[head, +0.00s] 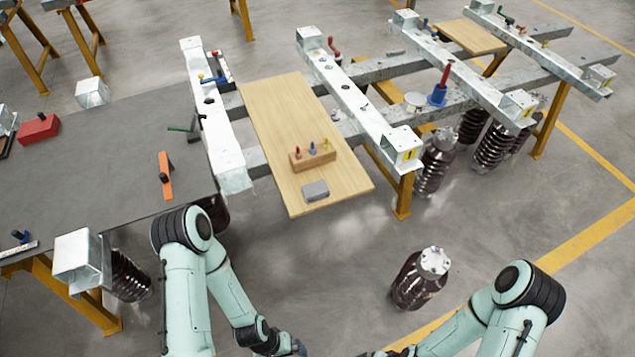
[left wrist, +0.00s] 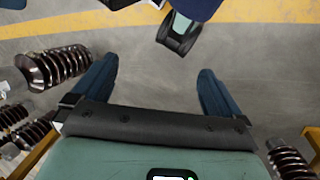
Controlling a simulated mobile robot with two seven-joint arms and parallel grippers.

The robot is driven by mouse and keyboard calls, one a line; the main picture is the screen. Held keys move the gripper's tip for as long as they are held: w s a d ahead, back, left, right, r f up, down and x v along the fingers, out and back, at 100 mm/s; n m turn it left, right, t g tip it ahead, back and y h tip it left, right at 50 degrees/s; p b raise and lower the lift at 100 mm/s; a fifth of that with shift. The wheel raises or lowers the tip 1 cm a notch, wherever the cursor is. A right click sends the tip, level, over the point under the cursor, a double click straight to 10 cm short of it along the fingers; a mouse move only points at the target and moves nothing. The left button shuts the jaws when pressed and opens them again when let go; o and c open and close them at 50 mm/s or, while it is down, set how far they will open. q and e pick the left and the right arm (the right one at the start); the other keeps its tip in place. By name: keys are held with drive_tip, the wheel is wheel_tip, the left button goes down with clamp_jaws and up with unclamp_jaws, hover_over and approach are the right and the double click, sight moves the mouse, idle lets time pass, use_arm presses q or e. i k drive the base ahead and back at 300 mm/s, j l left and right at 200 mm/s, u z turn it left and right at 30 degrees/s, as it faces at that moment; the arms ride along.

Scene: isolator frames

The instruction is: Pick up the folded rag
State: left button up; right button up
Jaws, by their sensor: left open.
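A grey folded block-like piece, which looks like the folded rag (head: 315,191), lies flat on the near end of the wooden board (head: 277,125). It is just in front of a small wooden block holder (head: 312,158). My left gripper (left wrist: 156,70) is open and empty, with bare floor between its fingers in the left wrist view. In the head view my left arm ends at the bottom edge, below and well apart from the rag. My right arm comes in from the lower right, and only a dark bit of its end shows at the bottom edge.
Galvanized beams (head: 215,125) flank the board. A dark-topped table (head: 110,150) at left holds a red box (head: 38,129) and an orange tool (head: 166,182). A brown ribbed insulator (head: 420,278) stands on the floor at right.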

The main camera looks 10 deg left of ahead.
sight(314, 192)
drive_tip(key=k+j, duration=0.5)
drive_tip(key=j, duration=0.15)
drive_tip(key=k+j, duration=0.55)
drive_tip(key=j, duration=0.1)
